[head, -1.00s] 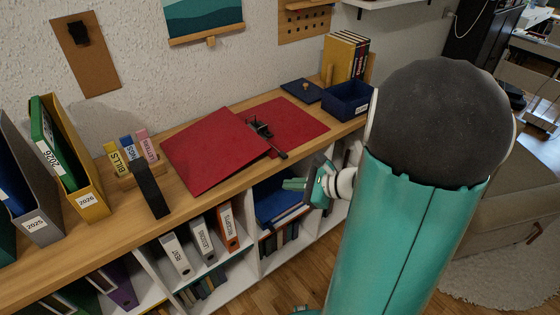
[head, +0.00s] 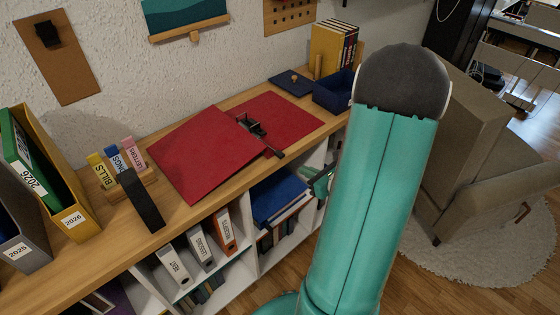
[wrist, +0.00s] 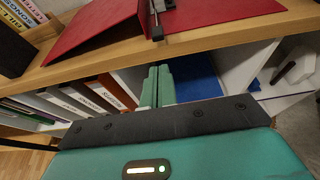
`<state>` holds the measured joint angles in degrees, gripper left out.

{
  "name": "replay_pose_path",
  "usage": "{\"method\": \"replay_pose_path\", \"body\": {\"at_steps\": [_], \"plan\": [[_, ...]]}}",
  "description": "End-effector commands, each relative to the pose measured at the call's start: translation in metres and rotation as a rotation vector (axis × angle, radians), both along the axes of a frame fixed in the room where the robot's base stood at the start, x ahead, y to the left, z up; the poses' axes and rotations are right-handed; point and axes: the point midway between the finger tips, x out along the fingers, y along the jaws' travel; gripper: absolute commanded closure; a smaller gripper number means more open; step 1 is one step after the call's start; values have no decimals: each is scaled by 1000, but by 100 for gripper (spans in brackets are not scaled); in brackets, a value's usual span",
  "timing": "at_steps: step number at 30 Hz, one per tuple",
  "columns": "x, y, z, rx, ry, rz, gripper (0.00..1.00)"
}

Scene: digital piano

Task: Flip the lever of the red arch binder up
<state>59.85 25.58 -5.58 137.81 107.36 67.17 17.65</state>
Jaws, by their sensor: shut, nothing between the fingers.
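The red arch binder (head: 205,152) lies open on the wooden shelf top, its covers spread to left and right. Its dark metal lever mechanism (head: 252,127) sits near the middle, with the lever's end (head: 273,152) reaching toward the front edge. The lever's end also shows in the wrist view (wrist: 157,33), at the shelf's front edge. My gripper (head: 320,184) is in front of the shelf and below its top, mostly hidden behind my arm. In the wrist view its two green fingers (wrist: 157,84) are together and empty, below the lever's end and apart from it.
A blue box (head: 334,93) and upright books (head: 333,50) stand at the right end of the top. A dark strap-like object (head: 142,200) and yellow magazine file (head: 70,190) are at left. Binders (head: 200,247) fill the cubbies below the shelf edge (head: 180,222).

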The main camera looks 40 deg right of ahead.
Motion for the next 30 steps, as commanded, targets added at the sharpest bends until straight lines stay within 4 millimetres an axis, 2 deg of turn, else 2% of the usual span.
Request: {"method": "replay_pose_path", "body": {"at_steps": [9,14,24,30], "plan": [[-5,-2,0,1,1,-6,100],[4,-1,-3,0,1,-2,100],[62,2,-23,2,1,2,100],[88,3,-32,1,1,0,100]]}}
